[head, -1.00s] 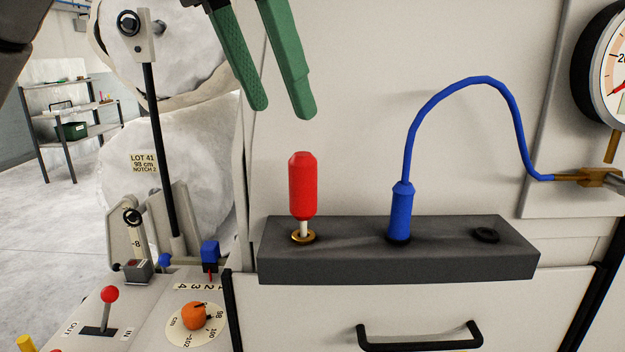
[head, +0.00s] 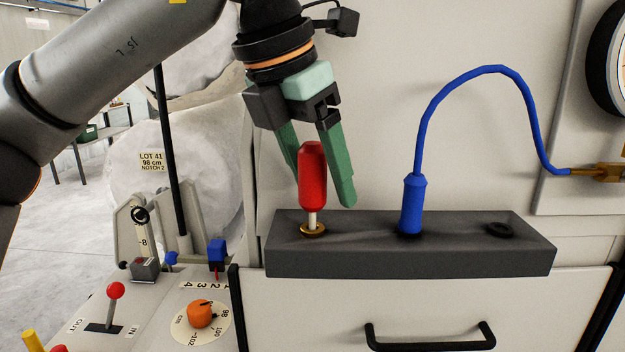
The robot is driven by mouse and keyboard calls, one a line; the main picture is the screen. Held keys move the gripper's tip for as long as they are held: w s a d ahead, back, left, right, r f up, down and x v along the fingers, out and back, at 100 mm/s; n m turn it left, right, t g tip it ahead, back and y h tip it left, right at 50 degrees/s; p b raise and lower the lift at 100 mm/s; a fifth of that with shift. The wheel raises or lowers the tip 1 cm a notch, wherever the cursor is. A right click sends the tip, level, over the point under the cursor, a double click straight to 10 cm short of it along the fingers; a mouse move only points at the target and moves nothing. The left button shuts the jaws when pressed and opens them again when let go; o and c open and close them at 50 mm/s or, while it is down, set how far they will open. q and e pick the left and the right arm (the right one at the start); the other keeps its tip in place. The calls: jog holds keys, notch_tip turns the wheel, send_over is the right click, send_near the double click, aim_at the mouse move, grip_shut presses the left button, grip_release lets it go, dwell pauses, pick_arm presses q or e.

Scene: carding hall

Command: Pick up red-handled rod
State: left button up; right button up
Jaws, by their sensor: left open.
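The red-handled rod (head: 313,176) stands upright in a brass-rimmed hole at the left end of a dark grey block (head: 410,262). A short pale length of its shaft shows below the red handle. My left gripper (head: 325,190) points down at the rod with its green fingers open. One finger is to the right of the handle. The other is to the left and partly hidden behind the handle's upper part. I cannot tell whether either finger touches it. My right gripper is not in view.
A blue plug (head: 412,205) with a looping blue cable stands in the block's middle, right of the gripper. An empty hole (head: 499,230) is at the block's right. A red-knobbed lever (head: 115,291) and an orange dial (head: 199,313) are at lower left. A drawer handle (head: 430,338) sits below.

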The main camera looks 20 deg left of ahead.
pick_arm(q)
jog(key=shift+c, duration=0.4)
grip_shut()
